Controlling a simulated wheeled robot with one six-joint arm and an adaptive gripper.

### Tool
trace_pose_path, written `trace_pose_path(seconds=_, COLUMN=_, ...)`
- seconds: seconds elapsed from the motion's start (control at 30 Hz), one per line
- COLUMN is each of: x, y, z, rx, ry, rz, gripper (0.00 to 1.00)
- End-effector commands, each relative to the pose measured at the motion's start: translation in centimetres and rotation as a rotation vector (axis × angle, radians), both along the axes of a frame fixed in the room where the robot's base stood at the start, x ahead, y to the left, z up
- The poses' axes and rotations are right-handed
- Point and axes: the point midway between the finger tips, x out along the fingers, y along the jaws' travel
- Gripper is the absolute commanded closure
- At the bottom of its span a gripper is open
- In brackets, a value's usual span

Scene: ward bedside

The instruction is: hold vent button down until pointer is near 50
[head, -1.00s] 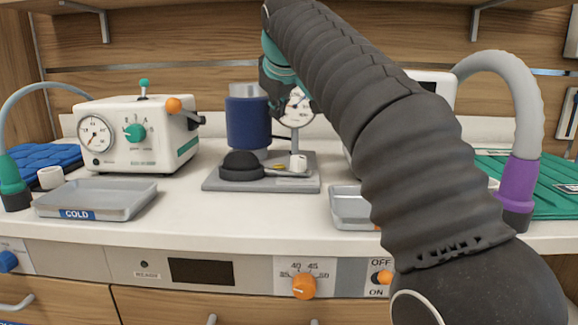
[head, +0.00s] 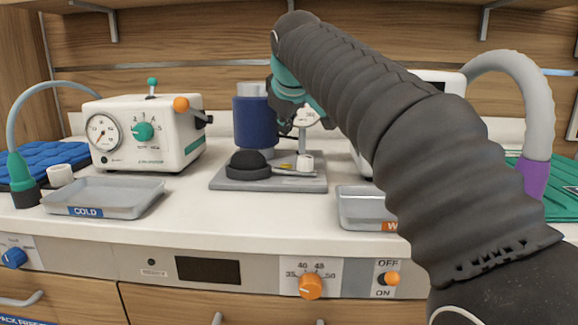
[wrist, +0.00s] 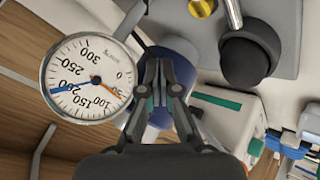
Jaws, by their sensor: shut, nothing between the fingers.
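The round dial (wrist: 88,80) is large at the left of the wrist view, upside down, marked from 0 to 300. A blue hand points close to 200; an orange hand points to the low side, around 50 to 100. In the head view the dial (head: 304,116) is mostly behind my gripper (head: 300,118). In the wrist view my gripper (wrist: 157,64) is shut and empty, in front of the blue-wrapped cylinder (wrist: 178,52). A yellow round part (wrist: 202,7), perhaps the vent button, is at the top edge, apart from the fingers.
A black bulb (head: 249,163) sits on the grey base plate (head: 230,185). A white box with a small gauge (head: 142,145) stands left. A COLD tray (head: 150,190) and a second tray (head: 365,222) lie near the counter's front.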

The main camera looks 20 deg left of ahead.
Motion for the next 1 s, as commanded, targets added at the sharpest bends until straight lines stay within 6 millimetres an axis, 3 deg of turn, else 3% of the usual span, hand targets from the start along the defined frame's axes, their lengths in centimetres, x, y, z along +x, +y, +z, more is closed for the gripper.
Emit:
trace_pose_path(seconds=0.1, x=0.0, y=0.0, z=-2.3, rx=-0.001, ry=0.000, rz=-0.001, gripper=1.00)
trace_pose_path(seconds=0.4, x=0.0, y=0.0, z=-4.9, rx=-0.001, ry=0.000, rz=-0.001, gripper=1.00)
trace_pose_path(seconds=1.0, x=0.0, y=0.0, z=-5.5, rx=0.000, ry=0.000, rz=0.000, gripper=1.00)
